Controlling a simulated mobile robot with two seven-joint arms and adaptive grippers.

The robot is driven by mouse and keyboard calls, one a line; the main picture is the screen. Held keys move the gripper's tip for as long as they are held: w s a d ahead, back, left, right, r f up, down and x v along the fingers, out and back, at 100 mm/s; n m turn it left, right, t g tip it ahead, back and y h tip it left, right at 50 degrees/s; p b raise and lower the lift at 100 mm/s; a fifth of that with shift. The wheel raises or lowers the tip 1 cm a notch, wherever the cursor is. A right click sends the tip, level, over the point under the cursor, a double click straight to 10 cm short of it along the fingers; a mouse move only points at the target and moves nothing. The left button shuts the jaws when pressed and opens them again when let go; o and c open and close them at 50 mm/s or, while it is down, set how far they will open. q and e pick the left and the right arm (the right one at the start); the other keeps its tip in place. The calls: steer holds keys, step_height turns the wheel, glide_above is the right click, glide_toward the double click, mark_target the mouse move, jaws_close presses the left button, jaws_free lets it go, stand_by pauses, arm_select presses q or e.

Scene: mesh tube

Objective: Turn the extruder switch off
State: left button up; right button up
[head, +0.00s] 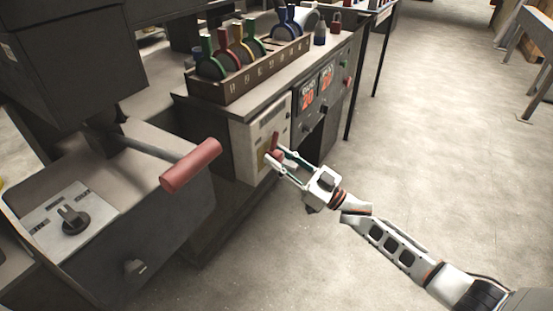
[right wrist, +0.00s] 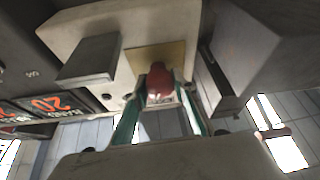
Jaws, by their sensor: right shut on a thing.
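The extruder switch is a red handle (head: 275,143) on a yellowish plate, on the front of a beige box (head: 247,148) at the middle of the head view. In the right wrist view the red handle (right wrist: 158,78) stands out from the yellow plate (right wrist: 136,60). My right gripper (head: 276,161) reaches the box from the lower right. Its fingers are shut on the red handle, one on each side. The handle's pivot and the lower part of the plate are hidden. My left gripper is not in view.
A machine with a red grip (head: 190,165) on a lever and a black knob (head: 72,219) stands at left. A control panel with orange displays (head: 308,93) is right of the box. A rack of coloured tools (head: 248,70) sits above. The floor (head: 430,150) at right is clear.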

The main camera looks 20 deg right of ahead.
steer(key=n, duration=0.1)
steer(key=n+g+y, duration=0.1)
steer(key=shift+f+n+b, duration=0.3)
steer(key=shift+n, duration=0.1)
steer(key=shift+r+n+g+y, duration=0.1)
steer(key=shift+n+g+y, duration=0.35)
steer(key=shift+n, duration=0.75)
steer(key=shift+o, duration=0.2)
steer(key=n+g+b, duration=0.1)
steer(key=n, duration=0.1)
steer(key=shift+n, duration=0.4)
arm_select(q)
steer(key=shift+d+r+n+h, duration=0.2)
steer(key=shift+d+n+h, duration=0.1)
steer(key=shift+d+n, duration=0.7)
arm_select(e)
steer(key=shift+r+n+g+y, duration=0.1)
steer(key=shift+n+g+y, duration=0.25)
steer(key=shift+n+g, duration=0.3)
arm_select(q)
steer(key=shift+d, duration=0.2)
arm_select(e)
steer(key=shift+o, duration=0.3)
steer(key=shift+a+n, duration=0.1)
steer(key=shift+n, duration=0.25)
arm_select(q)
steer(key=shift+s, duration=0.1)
arm_select(e)
steer(key=shift+s, duration=0.1)
